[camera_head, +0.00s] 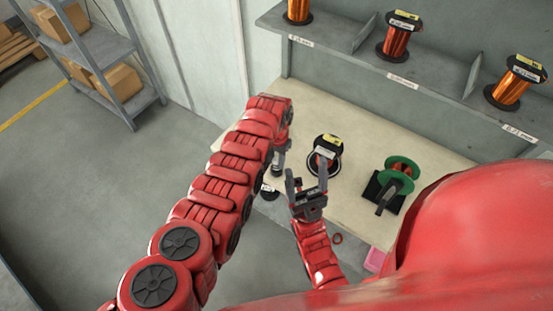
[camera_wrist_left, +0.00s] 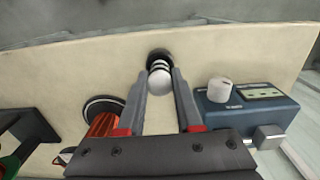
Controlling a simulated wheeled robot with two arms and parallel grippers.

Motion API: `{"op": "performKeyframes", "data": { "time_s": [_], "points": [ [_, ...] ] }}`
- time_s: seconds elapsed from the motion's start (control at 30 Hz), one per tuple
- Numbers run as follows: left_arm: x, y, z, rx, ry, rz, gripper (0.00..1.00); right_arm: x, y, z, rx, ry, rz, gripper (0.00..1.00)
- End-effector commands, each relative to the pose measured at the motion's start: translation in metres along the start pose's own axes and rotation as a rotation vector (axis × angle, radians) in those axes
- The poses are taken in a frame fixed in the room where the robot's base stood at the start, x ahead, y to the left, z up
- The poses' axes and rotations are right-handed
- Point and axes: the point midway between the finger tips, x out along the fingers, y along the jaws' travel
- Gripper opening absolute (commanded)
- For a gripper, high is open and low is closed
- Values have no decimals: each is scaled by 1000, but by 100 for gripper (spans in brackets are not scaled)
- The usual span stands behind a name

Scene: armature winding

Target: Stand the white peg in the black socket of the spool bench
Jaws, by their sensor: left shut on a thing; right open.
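The white peg (camera_wrist_left: 160,80) is between the fingertips of my left gripper (camera_wrist_left: 161,75), which is shut on it. The black socket (camera_wrist_left: 159,54) shows directly beyond the peg in the left wrist view. Peg and socket overlap there, so I cannot tell whether the peg is in it or just above it. In the head view my left gripper (camera_head: 279,165) is over the left part of the spool bench (camera_head: 357,130), and the peg cannot be made out. My right gripper (camera_head: 306,177) is open and empty, in front of a copper spool (camera_head: 326,147).
A blue device (camera_wrist_left: 250,117) with a white knob stands beside my left gripper. A green spool (camera_head: 401,168) on a black stand is at the bench's right. A shelf (camera_head: 420,75) with several copper spools runs behind. A pink item (camera_head: 375,260) lies near the front.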

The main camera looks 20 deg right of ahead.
Motion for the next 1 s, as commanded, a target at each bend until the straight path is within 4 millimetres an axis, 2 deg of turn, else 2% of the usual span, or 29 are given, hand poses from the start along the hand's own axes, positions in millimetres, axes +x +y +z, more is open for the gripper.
{"op": "performKeyframes", "data": {
  "time_s": [0.43,0.83,0.87,1.0],
  "points": [
    [14,0,0,0,0,0,0,-13,-1,2,0,0,0,70],
    [14,0,0,0,0,0,0,-14,-1,2,0,0,0,70],
    [14,0,0,0,0,0,38,-14,-1,2,0,0,0,70],
    [14,0,0,0,0,0,63,-14,-1,2,0,0,0,70]
  ]
}}
